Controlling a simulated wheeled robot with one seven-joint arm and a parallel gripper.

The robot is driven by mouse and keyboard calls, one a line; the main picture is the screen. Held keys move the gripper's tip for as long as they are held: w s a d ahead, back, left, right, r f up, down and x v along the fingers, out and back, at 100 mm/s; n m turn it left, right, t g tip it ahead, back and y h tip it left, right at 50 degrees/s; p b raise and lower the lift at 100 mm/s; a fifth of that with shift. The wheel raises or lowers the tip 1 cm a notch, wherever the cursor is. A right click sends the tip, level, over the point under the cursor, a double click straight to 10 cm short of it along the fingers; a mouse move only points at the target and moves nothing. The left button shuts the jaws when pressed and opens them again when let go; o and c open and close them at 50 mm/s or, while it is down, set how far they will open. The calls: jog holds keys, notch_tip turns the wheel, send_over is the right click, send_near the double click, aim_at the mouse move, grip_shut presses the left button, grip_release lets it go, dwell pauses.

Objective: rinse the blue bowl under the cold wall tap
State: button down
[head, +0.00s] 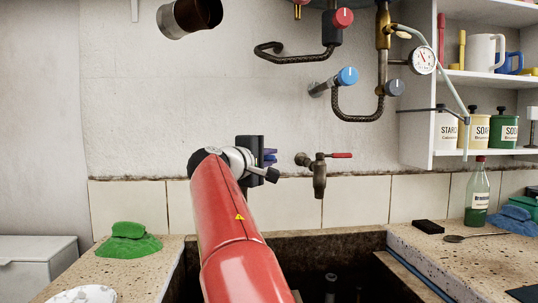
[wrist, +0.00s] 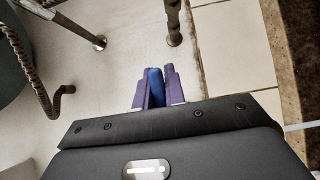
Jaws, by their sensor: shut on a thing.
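My gripper (head: 268,157) is in front of the back wall, above the trough (head: 320,248), left of a brass tap. In the wrist view its purple fingers (wrist: 154,88) are shut on a narrow blue thing (wrist: 155,87). Only a small part of it shows, so I cannot tell whether it is the blue bowl. No whole blue bowl shows. The brass tap (head: 319,175) has a red lever and points down over the trough. Higher on the wall is a blue knob (head: 347,76) on a pipe. No running water shows.
A red knob (head: 343,18) and dark bent pipes (head: 362,117) stick out from the wall. A bottle (head: 478,198), spoon (head: 456,239) and blue cloth (head: 518,220) are on the right ledge, below shelves (head: 490,78).

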jog(key=shift+r, duration=0.25)
jog(key=c, duration=1.5)
grip_release()
jog(key=shift+o, duration=0.2)
jog(key=shift+f, duration=0.1)
jog(key=b+v, duration=0.2)
jog(key=v, duration=0.6)
